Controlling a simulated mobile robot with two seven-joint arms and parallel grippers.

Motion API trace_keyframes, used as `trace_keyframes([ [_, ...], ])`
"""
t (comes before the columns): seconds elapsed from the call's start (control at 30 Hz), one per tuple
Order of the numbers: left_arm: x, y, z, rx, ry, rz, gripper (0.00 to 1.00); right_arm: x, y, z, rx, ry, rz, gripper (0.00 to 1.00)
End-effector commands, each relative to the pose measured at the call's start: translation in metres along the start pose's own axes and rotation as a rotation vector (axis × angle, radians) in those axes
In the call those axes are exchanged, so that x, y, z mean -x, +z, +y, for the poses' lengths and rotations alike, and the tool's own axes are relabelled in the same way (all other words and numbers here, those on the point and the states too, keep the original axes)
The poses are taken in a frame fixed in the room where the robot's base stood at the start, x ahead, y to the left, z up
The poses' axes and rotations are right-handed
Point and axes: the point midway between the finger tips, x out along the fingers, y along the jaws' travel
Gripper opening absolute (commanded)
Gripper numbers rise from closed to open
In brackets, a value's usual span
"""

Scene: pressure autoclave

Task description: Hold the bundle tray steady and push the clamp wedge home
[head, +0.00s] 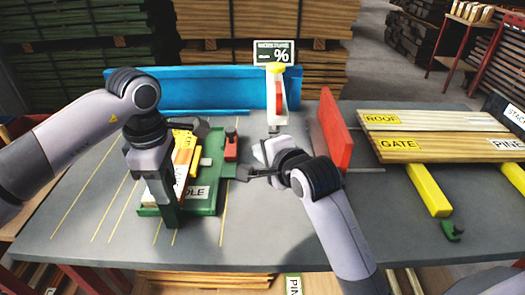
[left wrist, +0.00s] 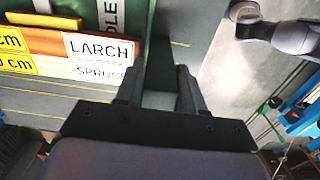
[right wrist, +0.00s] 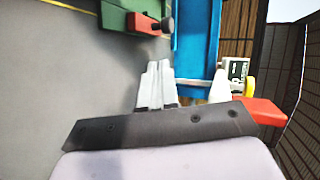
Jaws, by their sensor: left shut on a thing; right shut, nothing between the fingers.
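The green bundle tray (head: 205,202) lies on the grey table and carries labelled boards (head: 182,150). In the left wrist view, the boards (left wrist: 55,40) read LARCH and SPRUCE. My left gripper (head: 165,210) is shut on the tray's near left part; the exact grip is partly hidden. The red clamp wedge (head: 231,147) with a dark end sits at the tray's right side; it also shows in the right wrist view (right wrist: 143,22). My right gripper (head: 242,173) is shut and empty beside the tray's right edge. Its fingertips (right wrist: 160,65) are a short way from the wedge.
A blue fence (head: 190,92) runs along the back. A stand with a moisture sign (head: 272,52) is behind my right gripper. The table's front middle is clear.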

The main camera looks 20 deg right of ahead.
Motion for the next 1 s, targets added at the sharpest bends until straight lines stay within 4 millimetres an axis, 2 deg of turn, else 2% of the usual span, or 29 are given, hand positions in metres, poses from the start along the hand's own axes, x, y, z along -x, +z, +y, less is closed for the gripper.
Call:
trace_keyframes([
  [0.17,0.001,0.0,0.0,0.0,0.001,0.0,0.0,0.0,0.0,0.0,0.0,0.0,0.0,0.0],
  [0.2,0.001,0.0,0.0,0.0,0.001,0.0,0.51,0.0,0.0,0.0,0.0,0.0,0.0,0.0],
  [0.27,0.001,0.0,0.0,0.0,0.001,0.0,0.68,0.0,0.0,0.0,0.0,0.0,0.0,0.0],
  [0.53,0.001,0.0,0.0,0.0,0.001,0.0,0.68,0.0,0.0,0.0,0.0,-0.001,0.0,0.0],
  [0.67,0.009,0.0,0.001,0.0,0.003,0.0,0.68,0.0,0.0,0.0,0.0,-0.001,0.0,0.0],
  [0.77,0.025,0.0,0.001,0.0,0.005,0.0,0.68,0.0,0.0,0.0,0.0,-0.001,0.0,0.0],
  [1.0,0.076,0.0,0.001,0.001,0.005,0.001,0.68,0.0,0.0,0.0,0.0,-0.001,0.0,0.0],
])
